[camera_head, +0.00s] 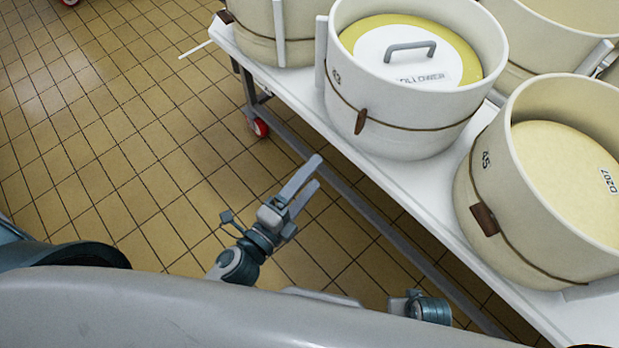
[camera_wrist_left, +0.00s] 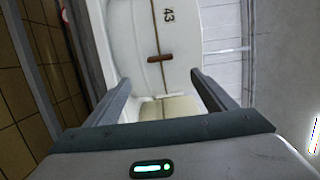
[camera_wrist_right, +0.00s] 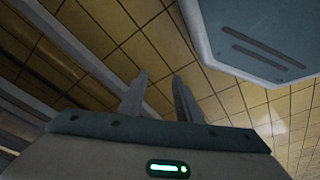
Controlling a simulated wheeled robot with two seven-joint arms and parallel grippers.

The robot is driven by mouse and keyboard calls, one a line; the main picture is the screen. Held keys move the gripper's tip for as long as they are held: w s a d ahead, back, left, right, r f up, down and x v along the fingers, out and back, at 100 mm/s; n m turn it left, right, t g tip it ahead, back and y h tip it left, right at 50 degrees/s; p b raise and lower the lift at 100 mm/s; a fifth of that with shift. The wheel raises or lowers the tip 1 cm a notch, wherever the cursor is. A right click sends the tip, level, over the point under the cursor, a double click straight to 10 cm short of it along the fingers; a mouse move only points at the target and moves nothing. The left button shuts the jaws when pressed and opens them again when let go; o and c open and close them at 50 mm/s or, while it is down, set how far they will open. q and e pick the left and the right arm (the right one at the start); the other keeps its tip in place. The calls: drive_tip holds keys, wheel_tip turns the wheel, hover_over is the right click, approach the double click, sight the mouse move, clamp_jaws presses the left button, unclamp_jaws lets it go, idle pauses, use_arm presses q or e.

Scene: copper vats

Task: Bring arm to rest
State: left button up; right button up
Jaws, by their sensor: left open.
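My left gripper (camera_head: 311,174) is over the tiled floor, beside the white table's edge in the head view. Its two fingers are apart with nothing between them. In the left wrist view the open fingers (camera_wrist_left: 160,80) point towards a cream vat marked 43 (camera_wrist_left: 168,40), with a gap between. My right gripper (camera_wrist_right: 160,82) shows in the right wrist view, its fingers apart and empty, with floor tiles behind them. In the head view its fingers are hidden; only a joint of my right arm shows at the bottom.
A white table (camera_head: 345,150) runs diagonally on the right. It carries a vat with a handled lid (camera_head: 400,130), a vat marked 45 (camera_head: 530,240) and others behind. A red caster (camera_head: 260,128) is under it. The tiled floor (camera_head: 110,130) on the left is clear.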

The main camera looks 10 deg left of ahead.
idle(0.3)
use_arm(q)
drive_tip(key=a+f+n+g+y+p, duration=0.25)
drive_tip(key=f+n, duration=0.25)
drive_tip(key=f, duration=0.4)
drive_tip(key=a+f+n+g+y+p, duration=0.15)
drive_tip(key=a+f+n, duration=0.3)
drive_tip(key=f, duration=0.55)
drive_tip(key=s+a+f+n+g+y+p, duration=0.2)
drive_tip(key=s+f+n+g, duration=0.5)
drive_tip(key=s+f+n, duration=0.4)
drive_tip(key=s+a+f+p, duration=0.1)
drive_tip(key=s+a+f, duration=0.1)
drive_tip(key=s+f, duration=0.2)
wheel_tip(320, 180, down, 4)
drive_tip(key=shift+r, duration=0.15)
use_arm(e)
wheel_tip(320, 180, down, 6)
drive_tip(key=a+t, duration=0.2)
drive_tip(key=shift+w+a+t+y, duration=0.25)
drive_tip(key=shift+w+t+y, duration=0.05)
drive_tip(key=shift+w+y, duration=0.15)
use_arm(q)
drive_tip(key=shift+c, duration=0.6)
